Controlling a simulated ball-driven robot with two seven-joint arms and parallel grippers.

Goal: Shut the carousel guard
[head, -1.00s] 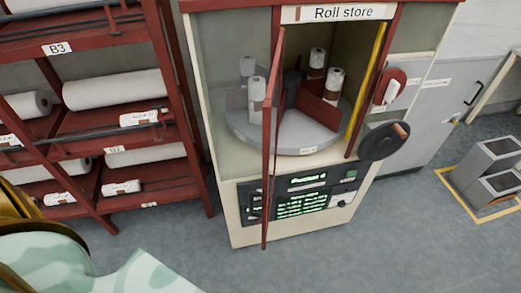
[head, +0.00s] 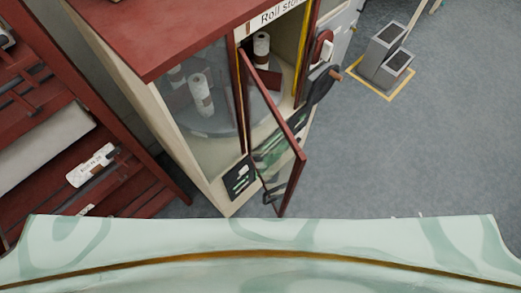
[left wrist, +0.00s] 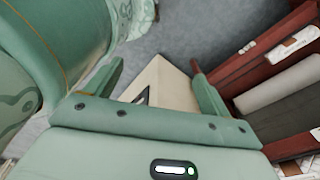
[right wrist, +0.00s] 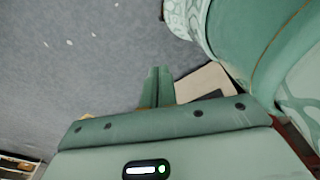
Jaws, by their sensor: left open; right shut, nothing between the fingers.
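The carousel guard (head: 294,172) is a red-framed clear door on the roll store cabinet (head: 187,138). In the head view it stands open, swung out from the front. Behind it and the side glass is the grey carousel (head: 206,126) with white rolls (head: 201,95). My left gripper (left wrist: 157,68) is open and empty, with a cream surface, apparently the cabinet, beyond its fingers. My right gripper (right wrist: 157,70) is shut and empty above the floor, beside a cream edge (right wrist: 205,80). Neither gripper shows in the head view, so their distance from the guard is unclear.
A red rack (head: 130,160) with rolls stands left of the cabinet. Floor (head: 410,150) to the right is clear.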

